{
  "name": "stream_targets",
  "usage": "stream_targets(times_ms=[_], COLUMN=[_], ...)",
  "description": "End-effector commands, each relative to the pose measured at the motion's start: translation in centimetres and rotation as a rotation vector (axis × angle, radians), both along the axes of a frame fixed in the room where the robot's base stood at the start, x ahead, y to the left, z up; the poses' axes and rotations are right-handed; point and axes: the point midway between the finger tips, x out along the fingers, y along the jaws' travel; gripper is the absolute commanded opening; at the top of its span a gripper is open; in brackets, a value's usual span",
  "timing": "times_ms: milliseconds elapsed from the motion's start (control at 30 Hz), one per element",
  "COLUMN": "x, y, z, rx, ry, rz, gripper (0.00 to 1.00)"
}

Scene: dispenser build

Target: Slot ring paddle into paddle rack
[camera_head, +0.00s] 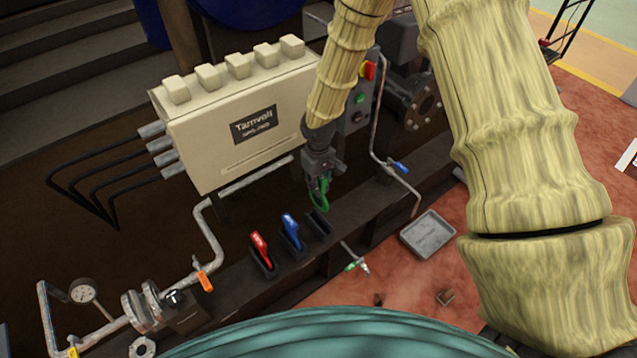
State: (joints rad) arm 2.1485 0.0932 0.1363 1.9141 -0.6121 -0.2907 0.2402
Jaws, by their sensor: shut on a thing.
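The ring paddle (320,196) is green and hangs below my gripper (322,174), which is shut on it. The paddle rack (319,224) is a row of dark slots on the dark ledge in the middle of the view. A red paddle (261,246) stands in its left slot and a blue paddle (291,226) in its middle slot. The right slot looks empty. The green paddle is just above this right slot; I cannot tell whether its lower end touches it. My gripper hides the paddle's upper part.
A cream cabinet (212,150) stands close behind and left of my gripper. A control panel (358,110) and a grey pipe (376,140) are to the right. A small valve (355,262) juts out in front. A grey tray (428,235) lies on the red floor.

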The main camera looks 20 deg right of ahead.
Motion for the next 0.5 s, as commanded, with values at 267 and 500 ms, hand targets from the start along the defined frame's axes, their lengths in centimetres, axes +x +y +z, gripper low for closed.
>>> stream_targets(times_ms=[267, 500], x=[0.0, 0.0], y=[0.0, 0.0], z=[-2.4, -4.0], rx=[0.0, 0.0], ry=[-0.001, -0.001], rz=[0.0, 0.0], gripper=[0.0, 0.0])
